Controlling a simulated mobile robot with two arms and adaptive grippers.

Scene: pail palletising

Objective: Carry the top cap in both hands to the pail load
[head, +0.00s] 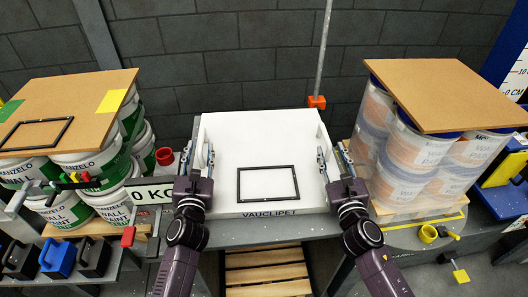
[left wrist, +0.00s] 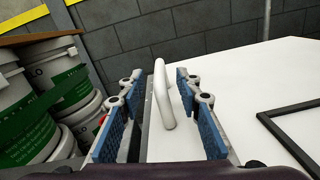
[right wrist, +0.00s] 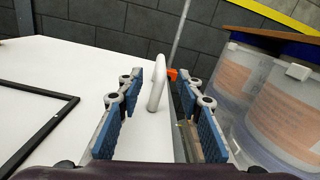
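The top cap (head: 262,135) looks like a white board with a raised rim, lying on a grey stand in the middle of the head view. A white upright handle shows at its left side in the left wrist view (left wrist: 163,98) and another at its right side in the right wrist view (right wrist: 157,85). My left gripper (head: 198,160) is open, its blue-padded fingers on either side of the left handle, apart from it. My right gripper (head: 334,160) is open around the right handle likewise. Wall paint pails (head: 100,170) stand at left and film-wrapped pails (head: 407,150) at right.
Brown boards cover the left pails (head: 75,92) and the right pails (head: 440,88). A black rectangular frame (head: 268,169) shows on the cap. A grey pole with an orange clamp (head: 317,102) rises behind the cap. A red cup (head: 165,156) is near the left gripper. A slatted pallet (head: 265,270) lies below.

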